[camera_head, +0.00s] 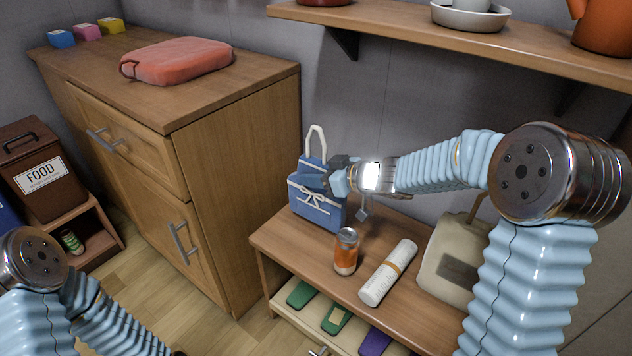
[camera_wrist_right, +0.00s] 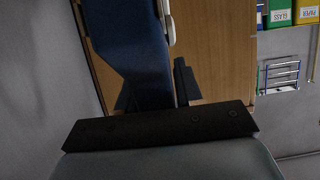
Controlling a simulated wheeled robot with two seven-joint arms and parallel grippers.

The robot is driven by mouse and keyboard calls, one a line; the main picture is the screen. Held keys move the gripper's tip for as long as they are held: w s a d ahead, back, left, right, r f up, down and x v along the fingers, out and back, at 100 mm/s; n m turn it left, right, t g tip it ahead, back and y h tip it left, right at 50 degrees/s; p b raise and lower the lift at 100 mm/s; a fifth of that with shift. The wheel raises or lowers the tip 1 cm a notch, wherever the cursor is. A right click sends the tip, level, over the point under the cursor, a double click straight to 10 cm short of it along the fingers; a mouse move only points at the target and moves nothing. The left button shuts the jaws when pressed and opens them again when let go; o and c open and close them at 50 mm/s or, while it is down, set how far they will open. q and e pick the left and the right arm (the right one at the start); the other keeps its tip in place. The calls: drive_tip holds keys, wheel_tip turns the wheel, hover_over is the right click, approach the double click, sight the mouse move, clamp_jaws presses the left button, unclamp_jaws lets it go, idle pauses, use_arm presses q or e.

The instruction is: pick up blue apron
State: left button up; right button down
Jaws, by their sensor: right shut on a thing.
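The blue apron (camera_head: 318,205) is folded upright, with a white neck loop on top and a white bow on its front. It stands at the back left of the low wooden bench, or just above it; I cannot tell which. My right gripper (camera_head: 335,180) is at its upper right side and shut on it. In the right wrist view the dark blue cloth (camera_wrist_right: 130,50) lies between the dark fingers (camera_wrist_right: 155,105). My left arm shows at the lower left, but its gripper is out of the picture.
The bench (camera_head: 290,250) also holds an orange jar (camera_head: 346,252), a white roll (camera_head: 388,272) and a beige bag (camera_head: 455,260). A wooden cabinet (camera_head: 235,180) stands close on the left with a red cushion-like case (camera_head: 178,61) on top. A shelf (camera_head: 400,35) hangs above.

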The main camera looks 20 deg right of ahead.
drive_tip(key=s+a+r+p, duration=0.1)
drive_tip(key=s+a+r, duration=0.8)
drive_tip(key=a+r, duration=0.1)
drive_tip(key=shift+s+a, duration=0.2)
drive_tip(key=shift+s, duration=0.1)
drive_tip(key=shift+r, duration=0.1)
